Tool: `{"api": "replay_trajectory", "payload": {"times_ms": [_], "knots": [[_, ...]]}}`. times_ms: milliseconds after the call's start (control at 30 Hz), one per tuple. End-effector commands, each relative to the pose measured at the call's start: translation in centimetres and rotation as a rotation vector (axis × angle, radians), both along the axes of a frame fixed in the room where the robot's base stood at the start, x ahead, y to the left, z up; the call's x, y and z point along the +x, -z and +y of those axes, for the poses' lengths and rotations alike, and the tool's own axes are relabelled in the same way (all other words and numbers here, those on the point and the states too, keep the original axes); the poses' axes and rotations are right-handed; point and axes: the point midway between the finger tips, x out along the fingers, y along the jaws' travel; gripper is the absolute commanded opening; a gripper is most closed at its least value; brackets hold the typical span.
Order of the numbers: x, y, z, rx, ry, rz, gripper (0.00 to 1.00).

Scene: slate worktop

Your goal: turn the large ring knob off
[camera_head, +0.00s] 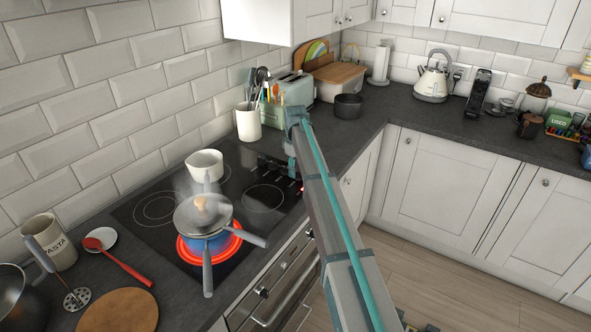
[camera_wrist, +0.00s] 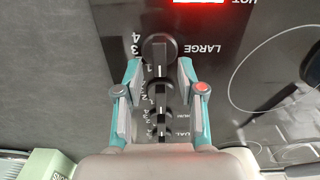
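In the wrist view the large ring knob (camera_wrist: 158,50) is a dark round knob on the black hob, beside the printed word LARGE. Its raised grip and pale pointer line run roughly up and down the picture. My gripper (camera_wrist: 159,70) is open, with one teal-and-grey finger on each side of the knob's near edge. I cannot tell whether either finger touches it. The glowing red large ring (camera_head: 233,245) shows in the head view, under a blue pot (camera_head: 205,241) with a lid.
More knobs (camera_wrist: 161,98) lie in a row between my fingers. A red HOT light (camera_wrist: 200,3) is lit on the hob. A white pan (camera_head: 204,163) stands behind the blue pot. A green toaster (camera_head: 296,92) and utensil pot (camera_head: 248,122) stand beyond the hob.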

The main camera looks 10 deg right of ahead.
Motion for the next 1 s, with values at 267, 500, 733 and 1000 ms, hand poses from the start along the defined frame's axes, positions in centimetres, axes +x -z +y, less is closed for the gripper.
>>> {"api": "replay_trajectory", "payload": {"times_ms": [267,500,733,1000], "knots": [[0.0,-0.3,0.0,0.000,0.001,0.000,0.39],[0.1,-3.3,0.0,0.000,0.001,-0.001,0.39],[0.1,-7.8,0.0,-0.001,0.000,-0.002,0.39],[0.0,-11.4,0.0,0.000,0.000,0.000,0.39]]}}
